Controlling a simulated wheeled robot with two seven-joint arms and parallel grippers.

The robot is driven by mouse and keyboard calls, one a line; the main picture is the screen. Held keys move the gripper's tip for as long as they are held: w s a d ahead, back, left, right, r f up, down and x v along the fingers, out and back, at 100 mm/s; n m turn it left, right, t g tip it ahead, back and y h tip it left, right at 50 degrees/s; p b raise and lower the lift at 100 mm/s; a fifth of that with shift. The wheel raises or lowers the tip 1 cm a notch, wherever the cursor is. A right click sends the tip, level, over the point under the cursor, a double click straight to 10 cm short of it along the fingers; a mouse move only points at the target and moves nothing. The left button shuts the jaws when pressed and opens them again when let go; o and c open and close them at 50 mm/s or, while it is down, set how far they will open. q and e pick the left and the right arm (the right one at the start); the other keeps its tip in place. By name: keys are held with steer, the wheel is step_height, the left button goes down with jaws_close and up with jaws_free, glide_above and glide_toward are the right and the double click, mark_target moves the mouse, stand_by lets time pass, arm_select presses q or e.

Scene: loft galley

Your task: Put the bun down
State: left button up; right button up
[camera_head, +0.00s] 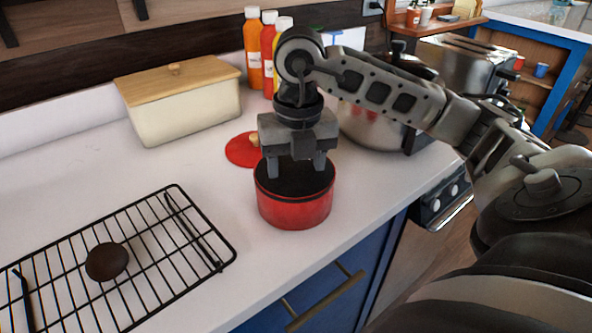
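A dark brown round bun (107,261) rests on a black wire rack (190,232) at the lower left of the head view. My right gripper (296,168) points down over the mouth of a red pot (296,210), well to the right of the bun. Its two fingers are spread apart and I see nothing held between them. The fingertips are at or just above the pot's rim; their exact depth is hard to tell. The pot's inside is dark and partly hidden by the gripper. My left gripper is not in view.
A red lid (240,151) lies behind the pot. A cream bread box (188,113) with a wooden lid and sauce bottles (253,50) stand at the back. A large steel pot (372,127) and a toaster (462,65) are to the right. The white counter (190,172) between rack and box is clear.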

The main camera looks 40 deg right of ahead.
mark_target(298, 172)
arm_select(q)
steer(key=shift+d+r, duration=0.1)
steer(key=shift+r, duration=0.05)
arm_select(e)
steer(key=shift+o, duration=0.9)
steer(key=shift+r, duration=0.1)
steer(key=shift+r+p, duration=0.35)
steer(key=shift+p, duration=0.05)
arm_select(q)
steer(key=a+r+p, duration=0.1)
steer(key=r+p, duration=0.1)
steer(key=p, duration=0.2)
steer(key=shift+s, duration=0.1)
arm_select(e)
step_height(298, 172, up, 12)
steer(key=shift+d, duration=0.15)
steer(key=shift+s, duration=0.1)
